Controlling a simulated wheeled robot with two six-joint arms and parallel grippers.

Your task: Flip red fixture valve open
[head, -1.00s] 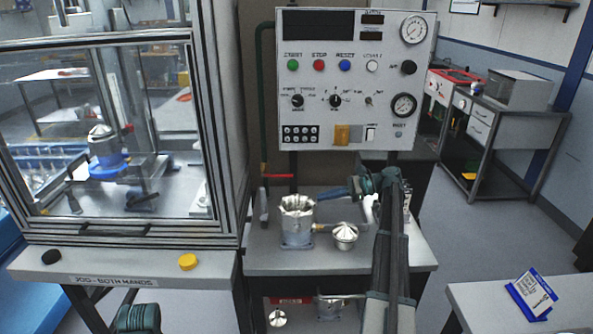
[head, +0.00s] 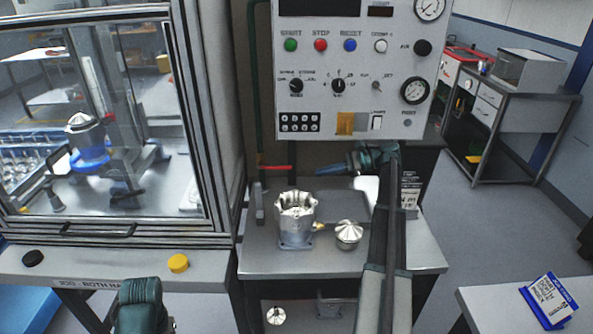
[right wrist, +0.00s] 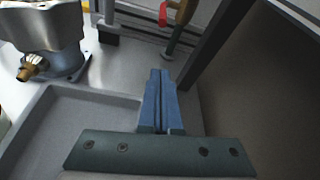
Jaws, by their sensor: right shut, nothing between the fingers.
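The red valve handle (head: 274,167) lies level on the green pipe at the back left of the bench, below the control panel. It also shows at the top of the right wrist view (right wrist: 182,9), on a pipe. My right gripper (head: 320,172) is shut and empty, to the right of the red handle and apart from it. In the right wrist view its blue fingers (right wrist: 159,74) are together, pointing toward the bench's back, with the handle beyond their tips. Only a part of my left arm shows at the bottom left of the head view; its fingers do not show.
A metal housing (head: 295,222) with a brass fitting stands on the bench (head: 262,262), left of my right arm. A small domed metal part (head: 348,233) sits beside it. A grey tray (right wrist: 60,125) lies below my fingers. The control panel (head: 345,110) hangs above.

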